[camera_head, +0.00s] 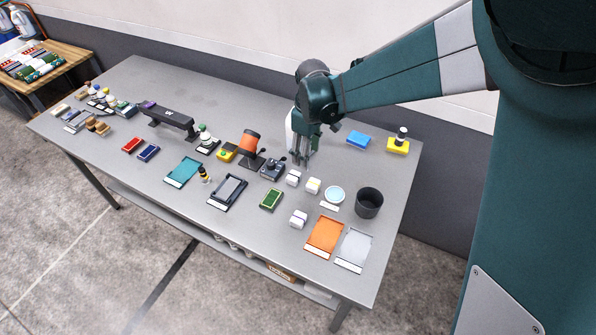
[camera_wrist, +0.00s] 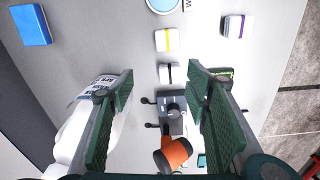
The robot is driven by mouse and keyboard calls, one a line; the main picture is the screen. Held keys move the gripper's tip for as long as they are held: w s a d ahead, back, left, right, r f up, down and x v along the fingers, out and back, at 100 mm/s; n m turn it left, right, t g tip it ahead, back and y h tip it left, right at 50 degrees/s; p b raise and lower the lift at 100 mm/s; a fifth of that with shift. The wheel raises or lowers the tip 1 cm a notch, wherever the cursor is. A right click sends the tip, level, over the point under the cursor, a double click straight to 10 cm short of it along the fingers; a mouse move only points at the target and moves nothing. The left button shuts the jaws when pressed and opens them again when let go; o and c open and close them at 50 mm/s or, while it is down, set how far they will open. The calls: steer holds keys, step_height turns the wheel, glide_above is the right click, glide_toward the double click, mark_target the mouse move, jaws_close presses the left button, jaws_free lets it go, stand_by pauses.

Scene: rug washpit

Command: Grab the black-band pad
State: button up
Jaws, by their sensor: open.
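The black-band pad (camera_wrist: 170,74) is a small white block with a dark band. In the wrist view it lies between and beyond my fingertips. In the head view it is the white block (camera_head: 293,178) just in front of my gripper (camera_head: 302,160). My gripper (camera_wrist: 161,72) is open and empty, pointing down above the table, with the pad apart from the fingers. A yellow-band pad (camera_wrist: 167,40) lies close by, and also shows in the head view (camera_head: 313,186). A purple-band pad (camera_wrist: 236,27) lies farther off, also in the head view (camera_head: 298,220).
A white bottle (camera_wrist: 84,120) stands beside my left finger. A grey device with knobs (camera_head: 272,169) and an orange-topped stand (camera_head: 250,144) are near. A pale round dish (camera_head: 335,194), dark cup (camera_head: 369,203) and orange tray (camera_head: 324,236) lie to the right.

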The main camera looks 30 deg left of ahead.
steer(key=n, duration=0.1)
glide_above(291, 174)
steer(key=f, duration=0.5)
steer(key=shift+s+d, duration=0.15)
steer(key=shift+d, duration=0.2)
steer(key=shift+r, duration=0.1)
steer(key=shift+f, duration=1.3)
steer(key=shift+a+f+b, duration=0.2)
steer(key=shift+f+b, duration=0.1)
steer(key=shift+f, duration=2.3)
steer(key=shift+c, duration=0.7)
steer(key=c, duration=0.7)
